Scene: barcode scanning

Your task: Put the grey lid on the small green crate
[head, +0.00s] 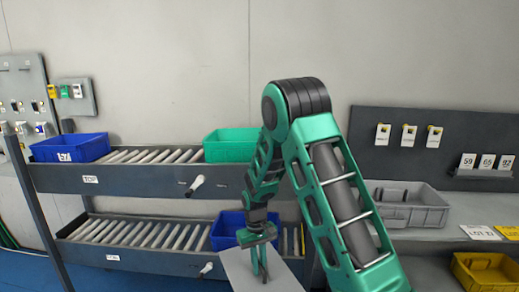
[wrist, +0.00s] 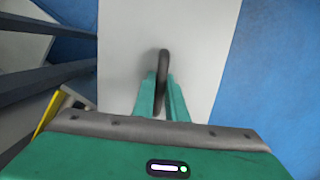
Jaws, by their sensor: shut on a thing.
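My gripper (head: 260,262) is shut on the handle of the grey lid (head: 239,272), and the lid hangs level below it in front of the lower roller shelf. The blue floor shows below the lid there. A green crate (head: 231,146) stands on the upper roller shelf, behind my arm, which hides its right part. The lid is apart from this crate, lower and nearer to me.
A blue crate (head: 70,148) stands at the left of the upper roller shelf (head: 150,156). Another blue crate (head: 228,228) sits on the lower shelf, behind my gripper. At right are a grey crate (head: 408,206) on a counter and a yellow bin (head: 485,270).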

